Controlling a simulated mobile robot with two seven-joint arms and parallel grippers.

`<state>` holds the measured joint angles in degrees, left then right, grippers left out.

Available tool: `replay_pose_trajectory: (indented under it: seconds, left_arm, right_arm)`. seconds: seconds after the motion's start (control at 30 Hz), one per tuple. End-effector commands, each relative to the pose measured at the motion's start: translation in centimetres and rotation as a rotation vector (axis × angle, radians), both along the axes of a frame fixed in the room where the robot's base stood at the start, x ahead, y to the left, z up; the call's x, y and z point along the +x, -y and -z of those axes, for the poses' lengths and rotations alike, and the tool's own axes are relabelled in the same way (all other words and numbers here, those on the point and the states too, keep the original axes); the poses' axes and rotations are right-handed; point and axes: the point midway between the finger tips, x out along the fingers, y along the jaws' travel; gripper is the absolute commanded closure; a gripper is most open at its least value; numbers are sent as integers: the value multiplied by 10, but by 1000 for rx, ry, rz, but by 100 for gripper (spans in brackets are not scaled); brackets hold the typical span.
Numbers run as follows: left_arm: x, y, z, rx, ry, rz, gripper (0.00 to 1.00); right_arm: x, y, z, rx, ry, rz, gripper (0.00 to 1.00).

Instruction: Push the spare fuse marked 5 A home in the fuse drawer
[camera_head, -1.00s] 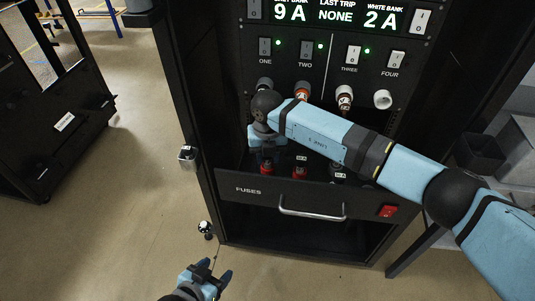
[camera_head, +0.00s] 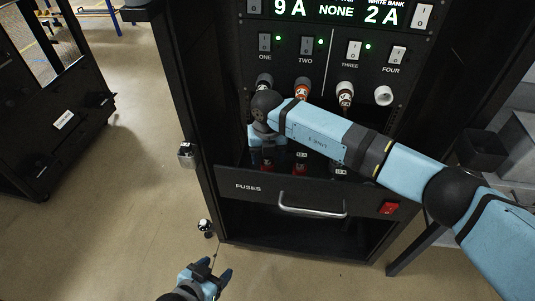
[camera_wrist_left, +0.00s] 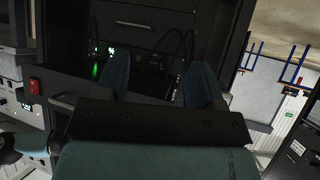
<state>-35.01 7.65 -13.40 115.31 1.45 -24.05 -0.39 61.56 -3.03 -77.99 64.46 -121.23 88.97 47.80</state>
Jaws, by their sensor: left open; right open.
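The fuse drawer (camera_head: 262,200) stands pulled out below the switch panel, with FUSES on its front. I cannot read 5 A on any label. My right gripper (camera_head: 267,163) is open and points down into the drawer's left part, over a red piece that it mostly hides; contact cannot be told. My left gripper (camera_head: 208,277) is open and empty, low in front of the cabinet. Its fingers also show in the left wrist view (camera_wrist_left: 157,85).
The drawer has a metal handle (camera_head: 312,211) and a red switch (camera_head: 389,208). My right arm crosses the drawer's right side. A dark cart (camera_head: 62,130) stands left; floor between is clear.

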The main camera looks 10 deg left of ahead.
Motion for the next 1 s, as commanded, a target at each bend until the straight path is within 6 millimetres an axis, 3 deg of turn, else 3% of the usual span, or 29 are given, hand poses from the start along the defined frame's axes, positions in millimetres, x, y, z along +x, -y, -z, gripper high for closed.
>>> replay_pose_trajectory:
  seconds: [0.07, 0.4, 0.6, 0.8, 1.0]
  left_arm:
    - [5, 4, -11, -27, -20, -17, 38]
    - [4, 4, -9, -25, -18, -14, 38]
    - [4, 4, -8, -26, -20, -14, 38]
    - [4, 4, -7, -26, -20, -15, 38]
    - [4, 4, -8, -27, -20, -14, 38]
  right_arm:
    - [0, 0, -1, 0, 0, 0, 38]
    - [1, 0, -81, 0, 4, -1, 38]
    - [1, 0, -119, 1, 4, 0, 38]
    - [0, 0, -136, -1, 1, 0, 38]
    - [0, 0, -138, 0, 0, 0, 38]
